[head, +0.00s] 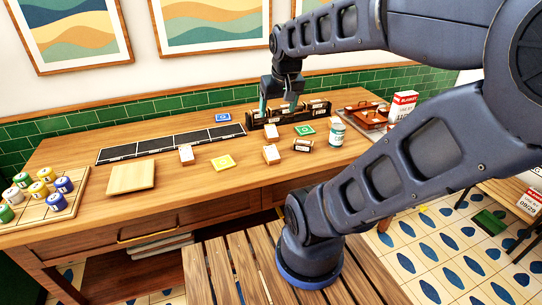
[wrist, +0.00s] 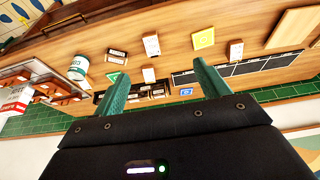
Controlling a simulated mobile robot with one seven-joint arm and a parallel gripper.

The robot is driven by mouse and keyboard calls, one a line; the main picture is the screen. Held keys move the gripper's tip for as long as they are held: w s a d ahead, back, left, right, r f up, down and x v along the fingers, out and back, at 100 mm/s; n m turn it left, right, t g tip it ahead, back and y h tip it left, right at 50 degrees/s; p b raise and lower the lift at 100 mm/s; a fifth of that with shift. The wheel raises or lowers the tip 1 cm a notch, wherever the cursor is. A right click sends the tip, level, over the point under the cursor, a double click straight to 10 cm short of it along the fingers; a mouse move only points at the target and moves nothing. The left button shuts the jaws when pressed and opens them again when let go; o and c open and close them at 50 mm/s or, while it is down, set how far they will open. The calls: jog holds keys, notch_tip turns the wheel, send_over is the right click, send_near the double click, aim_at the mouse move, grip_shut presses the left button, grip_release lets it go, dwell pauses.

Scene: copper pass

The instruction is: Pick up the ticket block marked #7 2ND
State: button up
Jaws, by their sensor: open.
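Several small ticket blocks are in view, and their markings are too small to read, so I cannot tell which one is #7 2ND. Pale blocks stand on the table at the left (head: 186,155) and middle (head: 271,154). A pale block on a dark base (head: 303,145) lies to the right. A block (head: 271,131) shows at the dark rack (head: 318,112). The rack also shows in the wrist view (wrist: 158,93). My gripper (head: 278,104) is open above the rack's left part, its teal fingers spread and nothing seen between them. The wrist view shows both fingers (wrist: 160,76).
A white-green jar (head: 336,132), a green triangle card (head: 304,130) and a yellow card (head: 223,162) lie near. A dark strip (head: 170,143), wooden board (head: 131,177) and coloured cylinders on a tray (head: 83,185) fill the left. A copper-coloured tray (head: 367,117) stands right.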

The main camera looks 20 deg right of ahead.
jog(key=w+d+f+g, duration=0.2)
jog(key=w+f, duration=0.6)
jog(key=w, duration=0.3)
jog(key=g, duration=0.2)
send_over(271, 150)
notch_tip(271, 150, down, 12)
jog(key=shift+r, duration=0.1)
jog(key=shift+f, duration=5.15)
jog(key=c, duration=1.1)
